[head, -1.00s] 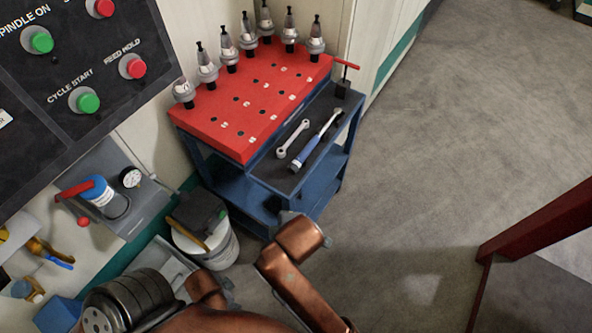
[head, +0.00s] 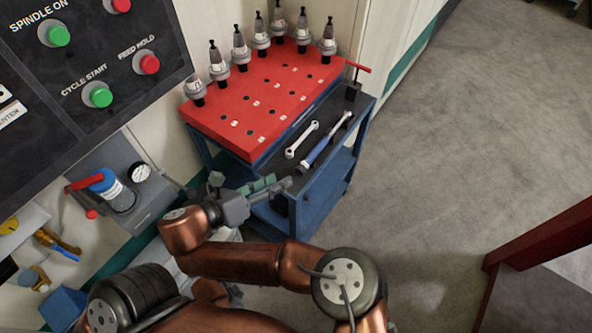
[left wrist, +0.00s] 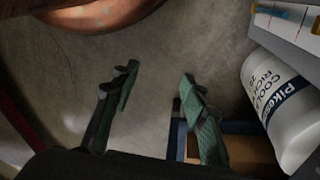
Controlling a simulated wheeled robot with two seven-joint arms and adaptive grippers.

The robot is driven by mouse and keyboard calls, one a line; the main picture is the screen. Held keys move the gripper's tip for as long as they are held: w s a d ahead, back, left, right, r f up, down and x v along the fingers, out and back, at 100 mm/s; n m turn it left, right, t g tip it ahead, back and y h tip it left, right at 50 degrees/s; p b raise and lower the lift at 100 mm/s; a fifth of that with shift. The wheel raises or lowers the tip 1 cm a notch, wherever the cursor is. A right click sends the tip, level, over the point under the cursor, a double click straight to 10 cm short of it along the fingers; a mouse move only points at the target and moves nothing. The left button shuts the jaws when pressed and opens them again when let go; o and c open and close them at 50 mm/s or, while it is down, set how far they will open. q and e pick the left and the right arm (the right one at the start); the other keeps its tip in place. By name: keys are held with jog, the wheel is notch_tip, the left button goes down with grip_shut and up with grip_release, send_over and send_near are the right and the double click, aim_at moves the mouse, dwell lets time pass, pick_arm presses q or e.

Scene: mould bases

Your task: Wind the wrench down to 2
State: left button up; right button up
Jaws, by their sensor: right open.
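The torque wrench (head: 315,154), with a blue handle and a metal shaft, lies on the dark side tray (head: 283,171) of the blue cart. Its scale is too small to read. My right gripper (head: 276,184) is open and empty by the tray's near left edge, a short way left of the wrench handle. My left gripper shows in the left wrist view (left wrist: 158,72), its green fingers apart with only floor between them. In the head view it is mostly hidden low at left, behind my right arm. The wrench is not in the left wrist view.
A silver spanner (head: 302,139) lies just left of the wrench. The red rack (head: 235,115) with several tool holders stands behind. A block with a red T-handle (head: 354,90) is at the tray's far end. A white coolant bucket (left wrist: 280,105) is beside my left gripper.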

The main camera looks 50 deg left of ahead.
aim_at(298, 171)
jog(key=shift+p+x, duration=0.75)
jog(key=shift+x, duration=0.65)
jog(key=shift+w+f, duration=0.1)
jog(key=shift+w, duration=0.65)
jog(key=shift+p+x, duration=0.4)
jog(key=shift+x, duration=0.4)
pick_arm(q)
jog(key=shift+g+y, duration=0.4)
jog(key=shift+g, duration=0.4)
jog(key=shift+s+a+r, duration=0.7)
jog(key=shift+s+r, duration=0.25)
jog(key=shift+s+a+r, duration=0.65)
jog(key=shift+s+r, duration=0.25)
jog(key=shift+r, duration=0.05)
pick_arm(e)
jog(key=shift+x, duration=1)
grip_shut()
